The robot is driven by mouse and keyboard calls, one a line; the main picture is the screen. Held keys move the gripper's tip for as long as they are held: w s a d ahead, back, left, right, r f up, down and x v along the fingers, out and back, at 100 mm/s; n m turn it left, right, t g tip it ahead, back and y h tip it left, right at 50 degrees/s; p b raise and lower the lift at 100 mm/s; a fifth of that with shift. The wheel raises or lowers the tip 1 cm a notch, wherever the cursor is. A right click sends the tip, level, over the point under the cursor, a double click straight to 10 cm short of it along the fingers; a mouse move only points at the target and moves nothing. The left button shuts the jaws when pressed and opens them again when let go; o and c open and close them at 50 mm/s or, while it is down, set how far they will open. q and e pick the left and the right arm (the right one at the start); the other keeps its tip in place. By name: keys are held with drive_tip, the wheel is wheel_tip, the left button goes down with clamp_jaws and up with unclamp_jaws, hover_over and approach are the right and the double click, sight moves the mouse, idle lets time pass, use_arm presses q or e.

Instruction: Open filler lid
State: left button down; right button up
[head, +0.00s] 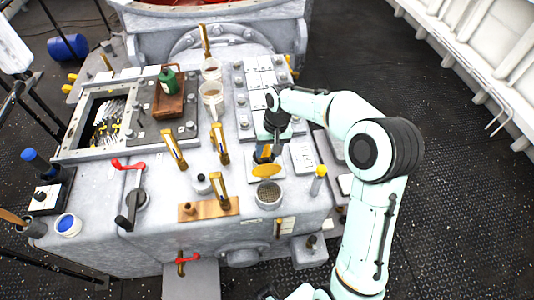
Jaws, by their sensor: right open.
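The filler is a round opening with a mesh strainer (269,195) near the front right of the grey machine top. Its yellow disc-shaped lid (266,170) stands tilted up just behind the opening, so the mesh shows. My right gripper (267,150) points down just behind and above the lid, with its jaws open. Whether a finger touches the lid cannot be told, as the fingers are small and partly hidden. My left gripper is not in view.
Yellow-handled levers (221,145) and a wooden block (208,209) stand left of the filler. A yellow-capped tube (319,178) is close on its right. A brown tray (169,98) with a green bottle (168,81) lies farther back. The dark deck (460,190) at right is clear.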

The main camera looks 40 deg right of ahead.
wheel_tip(320, 180, up, 10)
drive_tip(key=d+p, duration=0.1)
drive_tip(key=shift+s+d+r, duration=0.15)
drive_tip(key=shift+s+d, duration=0.1)
drive_tip(key=shift+s, duration=0.15)
